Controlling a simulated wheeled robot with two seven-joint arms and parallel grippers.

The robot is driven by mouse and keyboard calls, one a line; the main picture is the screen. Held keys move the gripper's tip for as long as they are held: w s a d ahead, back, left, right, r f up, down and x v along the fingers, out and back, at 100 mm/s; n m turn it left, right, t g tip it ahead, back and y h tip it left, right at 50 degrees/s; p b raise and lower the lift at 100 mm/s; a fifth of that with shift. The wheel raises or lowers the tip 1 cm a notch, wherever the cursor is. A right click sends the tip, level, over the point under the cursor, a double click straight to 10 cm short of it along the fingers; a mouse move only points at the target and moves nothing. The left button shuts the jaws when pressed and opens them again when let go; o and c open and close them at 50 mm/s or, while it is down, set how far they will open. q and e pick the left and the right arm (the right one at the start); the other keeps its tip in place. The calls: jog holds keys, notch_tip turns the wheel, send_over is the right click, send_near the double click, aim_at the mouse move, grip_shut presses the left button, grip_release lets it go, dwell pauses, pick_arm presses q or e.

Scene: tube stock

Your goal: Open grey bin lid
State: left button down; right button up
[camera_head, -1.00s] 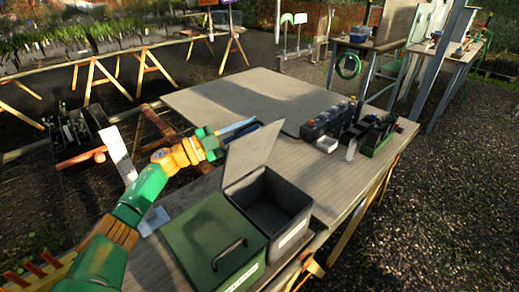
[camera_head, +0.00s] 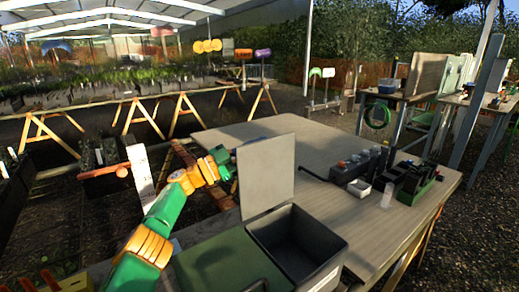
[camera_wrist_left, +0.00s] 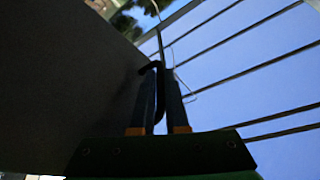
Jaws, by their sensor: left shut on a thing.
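The grey bin (camera_head: 322,268) stands on the wooden table with its inside open to view and empty. Its grey lid (camera_head: 266,172) stands up at the back edge of the bin, close to upright. My left gripper (camera_head: 228,161) is at the left edge of the lid, its fingertips partly hidden there. In the left wrist view, the two fingers (camera_wrist_left: 160,100) are shut on a dark bent handle (camera_wrist_left: 152,68), with the lid's dark face (camera_wrist_left: 65,80) filling the left side. My right gripper is not in view.
A green-lidded bin (camera_head: 215,262) stands directly left of the grey bin, cut off by the picture's lower edge. A dark crate of bottles (camera_head: 358,165), a white tub (camera_head: 358,187) and a green tray (camera_head: 415,190) stand at the table's right. The table's (camera_head: 325,145) middle is clear.

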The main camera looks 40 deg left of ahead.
pick_arm(q)
jog(key=c, duration=1.2)
grip_release()
jog(key=shift+f, duration=0.1)
jog(key=b+v, duration=0.1)
jog(key=v, duration=0.6)
